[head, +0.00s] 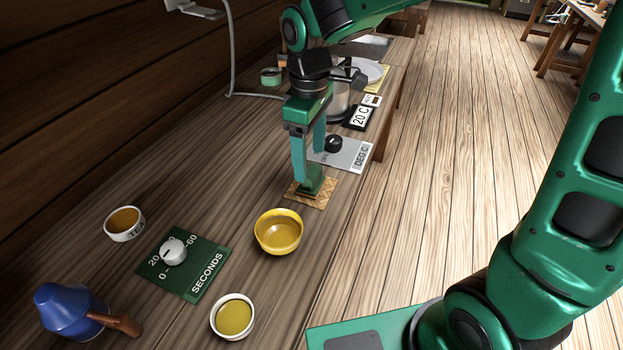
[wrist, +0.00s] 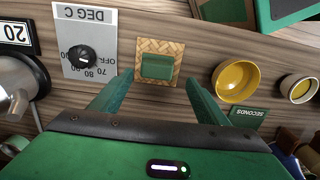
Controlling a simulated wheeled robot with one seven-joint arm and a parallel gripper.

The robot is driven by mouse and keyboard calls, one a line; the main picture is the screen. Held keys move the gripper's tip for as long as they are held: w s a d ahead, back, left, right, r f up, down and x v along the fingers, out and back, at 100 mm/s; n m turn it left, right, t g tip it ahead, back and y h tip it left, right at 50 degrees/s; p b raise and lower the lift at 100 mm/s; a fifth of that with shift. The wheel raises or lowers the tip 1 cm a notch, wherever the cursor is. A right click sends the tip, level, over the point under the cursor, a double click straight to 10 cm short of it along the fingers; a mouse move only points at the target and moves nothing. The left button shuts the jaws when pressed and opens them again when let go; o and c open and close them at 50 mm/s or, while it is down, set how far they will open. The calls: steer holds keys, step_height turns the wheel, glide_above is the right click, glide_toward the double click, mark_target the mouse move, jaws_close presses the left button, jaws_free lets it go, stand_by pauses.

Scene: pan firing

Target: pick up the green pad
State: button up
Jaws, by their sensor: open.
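The green pad (wrist: 157,67) is a small block lying on a square woven mat (wrist: 174,46). In the head view the pad (head: 314,182) is partly hidden behind a finger of my gripper (head: 309,170). My gripper is open, pointing down over the mat, with nothing held. In the wrist view its fingertips (wrist: 158,80) are spread wider than the pad, with the pad lined up with the gap between them. I cannot tell whether the tips are level with the pad or just above it.
A yellow bowl (head: 279,233) stands close in front of the mat. A grey DEG C dial plate (head: 350,155) lies just behind it. A green SECONDS dial plate (head: 205,270), a TEA cup (head: 125,224), another small cup (head: 233,317) and a blue pot (head: 68,310) are nearer on the bench.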

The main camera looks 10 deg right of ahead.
mark_target(311, 170)
steer(key=shift+w+d+f, duration=0.15)
steer(key=shift+f, duration=1.35)
steer(key=shift+w+d+f, duration=0.1)
steer(key=shift+d+f, duration=0.05)
steer(key=shift+f, duration=1.35)
steer(key=c, duration=1.1)
steer(key=shift+r, duration=0.2)
steer(key=shift+r, duration=0.3)
step_height(311, 170, up, 3)
steer(key=s+a+r, duration=0.7)
steer(key=s+a, duration=0.1)
steer(key=shift+a, duration=0.35)
